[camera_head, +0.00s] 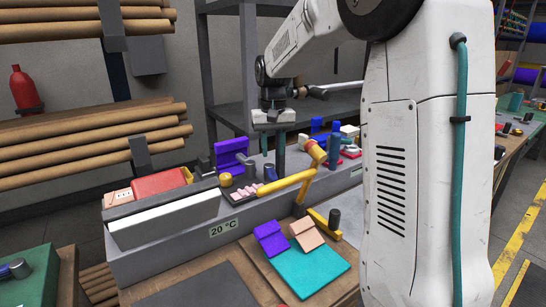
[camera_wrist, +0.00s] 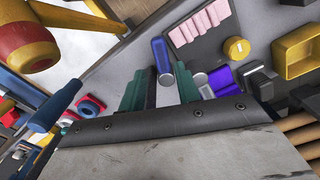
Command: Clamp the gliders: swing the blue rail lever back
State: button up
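My gripper (camera_wrist: 160,78) shows in the wrist view with its two teal fingers apart. A blue lever (camera_wrist: 161,54) with a grey end lies in the gap between the fingertips, with no clear contact on either side. In the head view my gripper (camera_head: 273,140) points down over the long grey bench unit. A small blue piece (camera_head: 270,173) below it appears to be the same lever, but it is too small there to be sure. How the lever joins its rail is hidden.
A tray of pink pieces (camera_wrist: 202,20) and a yellow knob (camera_wrist: 236,48) are close to the lever. A purple bracket (camera_wrist: 223,80) is right of the fingers. A yellow-and-red arm (camera_wrist: 22,42) stands to the left. A teal felt sheet (camera_head: 312,269) lies in front.

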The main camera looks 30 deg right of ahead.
aim_at(271, 177)
jog(key=shift+c, duration=0.3)
